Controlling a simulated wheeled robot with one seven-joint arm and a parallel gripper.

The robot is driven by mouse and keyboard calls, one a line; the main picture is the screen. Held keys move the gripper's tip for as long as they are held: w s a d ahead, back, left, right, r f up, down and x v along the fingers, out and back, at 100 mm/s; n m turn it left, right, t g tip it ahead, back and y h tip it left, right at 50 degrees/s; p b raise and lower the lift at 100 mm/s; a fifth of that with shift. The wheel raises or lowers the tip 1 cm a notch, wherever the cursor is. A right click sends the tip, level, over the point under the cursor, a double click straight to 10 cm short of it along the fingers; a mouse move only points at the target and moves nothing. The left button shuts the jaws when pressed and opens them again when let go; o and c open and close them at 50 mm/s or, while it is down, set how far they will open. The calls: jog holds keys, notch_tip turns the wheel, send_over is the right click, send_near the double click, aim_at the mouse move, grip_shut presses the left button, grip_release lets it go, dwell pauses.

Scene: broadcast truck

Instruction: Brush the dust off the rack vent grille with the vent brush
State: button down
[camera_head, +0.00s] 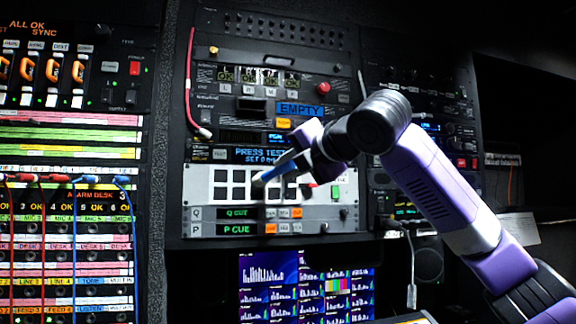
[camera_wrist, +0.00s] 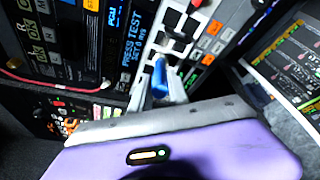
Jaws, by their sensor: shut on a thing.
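The vent grille is a white panel (camera_head: 204,186) with dark square openings, set low in the middle rack. It also shows at the top of the wrist view (camera_wrist: 171,18). My gripper (camera_head: 292,167) is in front of the grille, shut on the vent brush. The brush has a blue handle (camera_head: 280,170) and a pale tip that points left at the openings. In the wrist view the blue handle (camera_wrist: 160,74) sits between my fingers. The tip is at or close to the grille; I cannot tell whether it touches. No dust can be made out. My gripper hides part of the panel's right side.
Rows of buttons (camera_head: 268,213) lie just below the grille, and a display strip (camera_head: 262,154) just above. A red cable (camera_head: 189,85) hangs at the upper left. A patch bay with cables (camera_head: 75,240) stands left. Screens (camera_head: 305,285) glow below.

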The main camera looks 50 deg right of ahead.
jog(key=shift+r+p, duration=0.55)
jog(key=shift+p, duration=0.6)
jog(key=shift+f+b, duration=1.45)
jog(key=shift+f, duration=0.7)
jog(key=shift+w+r+p, duration=0.1)
jog(key=shift+r+p, duration=1.8)
jog(key=shift+r, duration=0.25)
jog(key=shift+s+d+f+b, duration=0.6)
jog(key=shift+d+f+b, duration=0.5)
jog(key=shift+f, duration=1.05)
jog(key=r+p, duration=0.3)
jog(key=r, duration=0.1)
jog(key=shift+a+p, duration=0.2)
jog(key=shift+p, duration=0.2)
jog(key=shift+s, duration=0.1)
